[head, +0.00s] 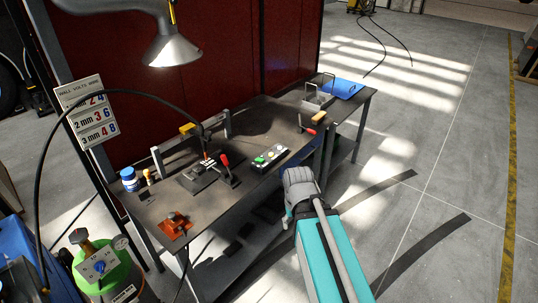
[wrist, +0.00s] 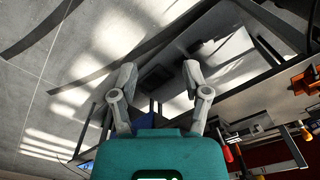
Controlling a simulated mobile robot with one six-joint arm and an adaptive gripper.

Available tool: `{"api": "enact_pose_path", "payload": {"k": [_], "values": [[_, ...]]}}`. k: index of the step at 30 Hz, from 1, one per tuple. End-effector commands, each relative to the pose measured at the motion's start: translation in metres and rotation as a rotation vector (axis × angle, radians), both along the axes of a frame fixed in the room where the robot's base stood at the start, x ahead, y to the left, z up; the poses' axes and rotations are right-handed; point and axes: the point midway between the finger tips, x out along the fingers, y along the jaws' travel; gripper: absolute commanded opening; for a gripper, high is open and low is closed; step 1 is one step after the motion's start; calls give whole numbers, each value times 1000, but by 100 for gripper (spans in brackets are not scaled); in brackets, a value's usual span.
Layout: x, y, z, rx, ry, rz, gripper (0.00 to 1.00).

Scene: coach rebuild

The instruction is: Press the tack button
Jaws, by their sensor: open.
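A small pale button box (head: 270,157) lies on the dark workbench (head: 255,118), right of the middle. Its top carries several buttons, among them a green one and a yellow one. Their labels are too small to read, so I cannot tell which is tack. In the wrist view my gripper (wrist: 159,80) is open, its two grey fingers wide apart with nothing between them. In the head view my arm reaches up to the bench's front edge, right of and nearer than the box. The fingers are not clear there, and the gripper is apart from the box.
A fixture with a red-handled clamp (head: 227,165) stands left of the box. An orange clamp (head: 175,223) and a blue jar (head: 129,179) are farther left. A blue tray (head: 343,88) lies at the far right end. A black cable arches over the bench's left. Floor at right is clear.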

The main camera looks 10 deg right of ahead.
Motion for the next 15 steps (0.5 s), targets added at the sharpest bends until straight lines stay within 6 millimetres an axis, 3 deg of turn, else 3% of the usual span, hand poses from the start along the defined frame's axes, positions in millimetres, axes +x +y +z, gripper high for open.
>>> {"api": "enact_pose_path", "payload": {"k": [1,8,15], "values": [[0,0,0,0,0,0,41],[0,0,0,0,0,0,0],[0,0,0,0,0,0,0]]}}
